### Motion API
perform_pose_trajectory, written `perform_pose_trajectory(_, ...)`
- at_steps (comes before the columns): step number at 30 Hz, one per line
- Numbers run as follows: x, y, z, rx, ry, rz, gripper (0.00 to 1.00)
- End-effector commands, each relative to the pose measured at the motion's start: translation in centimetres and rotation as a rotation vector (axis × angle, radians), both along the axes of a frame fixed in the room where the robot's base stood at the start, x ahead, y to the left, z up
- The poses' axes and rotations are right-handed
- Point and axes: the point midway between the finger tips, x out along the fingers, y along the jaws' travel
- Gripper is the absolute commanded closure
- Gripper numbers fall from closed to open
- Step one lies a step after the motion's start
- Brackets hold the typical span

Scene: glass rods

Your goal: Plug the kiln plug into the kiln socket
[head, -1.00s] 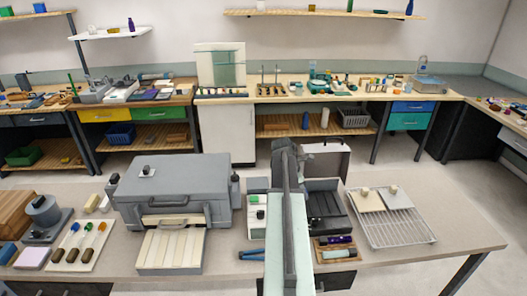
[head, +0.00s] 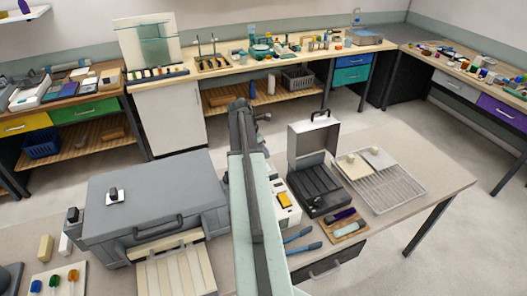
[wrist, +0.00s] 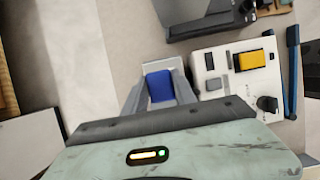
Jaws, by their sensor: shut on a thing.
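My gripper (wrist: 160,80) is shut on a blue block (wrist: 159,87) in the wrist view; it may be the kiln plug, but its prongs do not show. Beside it on the right is a white control box (wrist: 235,75) with a yellow piece, grey rectangles and a black knob. The box also shows in the head view (head: 283,203), partly behind my arm. The grey kiln-like box (head: 150,205) with a front handle stands on the bench at left. I cannot make out the kiln socket for sure. My arm hides the gripper in the head view.
An open black case (head: 318,185) stands right of the control box. A wire rack (head: 385,187) with two tiles lies beyond it. Blue-handled tools (head: 303,248) lie near the front edge. In the wrist view, bare bench shows left of the gripper.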

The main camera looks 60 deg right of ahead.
Motion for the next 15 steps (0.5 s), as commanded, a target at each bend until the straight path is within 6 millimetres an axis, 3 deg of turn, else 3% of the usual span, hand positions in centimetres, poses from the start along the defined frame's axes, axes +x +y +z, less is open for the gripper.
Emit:
perform_pose_trajectory(8,-0.6,-0.4,-0.7,0.0,0.0,-0.011,1.0)
perform_pose_trajectory(15,-0.8,-0.5,-2.8,0.0,0.0,-0.013,1.0)
